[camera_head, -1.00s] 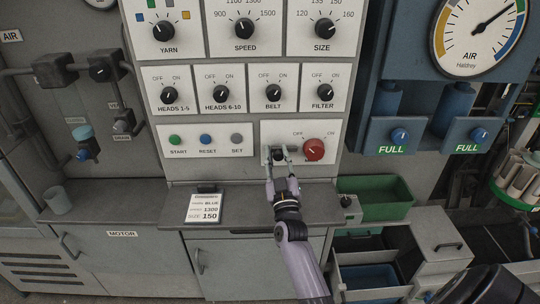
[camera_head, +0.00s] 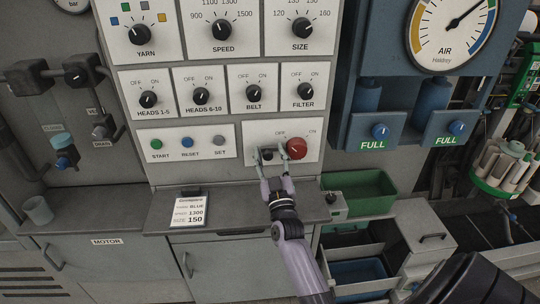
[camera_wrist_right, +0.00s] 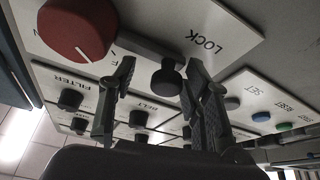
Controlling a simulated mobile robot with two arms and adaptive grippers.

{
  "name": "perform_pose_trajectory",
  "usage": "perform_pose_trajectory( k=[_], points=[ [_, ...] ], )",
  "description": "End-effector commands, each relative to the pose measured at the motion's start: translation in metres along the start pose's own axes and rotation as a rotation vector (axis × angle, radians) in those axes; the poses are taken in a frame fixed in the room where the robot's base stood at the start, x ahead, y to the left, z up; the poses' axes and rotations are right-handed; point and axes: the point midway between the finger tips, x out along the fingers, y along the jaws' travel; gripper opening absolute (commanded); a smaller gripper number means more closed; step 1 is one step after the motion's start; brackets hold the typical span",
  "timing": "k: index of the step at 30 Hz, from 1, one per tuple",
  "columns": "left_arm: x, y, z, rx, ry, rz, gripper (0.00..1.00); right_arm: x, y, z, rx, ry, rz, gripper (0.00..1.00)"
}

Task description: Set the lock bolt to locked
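The lock bolt is a dark horizontal bar with a round black knob (camera_wrist_right: 168,78), beside the word LOCK in the right wrist view. Its knob also shows small in the head view (camera_head: 267,156), left of the red rotary knob (camera_head: 296,148). My right gripper (camera_head: 270,151) reaches up to the panel there. In the wrist view its two fingers (camera_wrist_right: 158,75) stand apart on either side of the bolt knob. The finger on the LOCK side is close to the knob; a gap shows on the other side. Contact cannot be told. My left gripper is not in view.
The red knob (camera_wrist_right: 75,28) is close beside one finger. Start, reset and set buttons (camera_head: 187,142) are on the panel to the left. Below are a grey counter (camera_head: 240,213) with a setting card (camera_head: 188,209) and a green bin (camera_head: 360,192) to the right.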

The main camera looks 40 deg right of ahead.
Motion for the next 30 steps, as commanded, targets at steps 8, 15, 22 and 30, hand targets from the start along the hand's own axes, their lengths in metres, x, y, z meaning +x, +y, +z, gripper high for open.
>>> perform_pose_trajectory(
  k=[8, 15, 22, 30],
  points=[
    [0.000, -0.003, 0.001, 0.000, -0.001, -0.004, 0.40, -0.017, -0.001, 0.001, 0.001, -0.003, -0.002, 0.44],
    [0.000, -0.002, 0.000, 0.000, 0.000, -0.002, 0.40, -0.068, 0.000, 0.002, -0.001, -0.005, -0.002, 0.44],
    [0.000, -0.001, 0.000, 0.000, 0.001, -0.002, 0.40, -0.107, 0.000, 0.001, -0.001, -0.003, -0.001, 0.44],
    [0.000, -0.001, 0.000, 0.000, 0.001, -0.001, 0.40, -0.121, 0.001, 0.000, 0.000, 0.000, 0.001, 0.44]
  ],
)
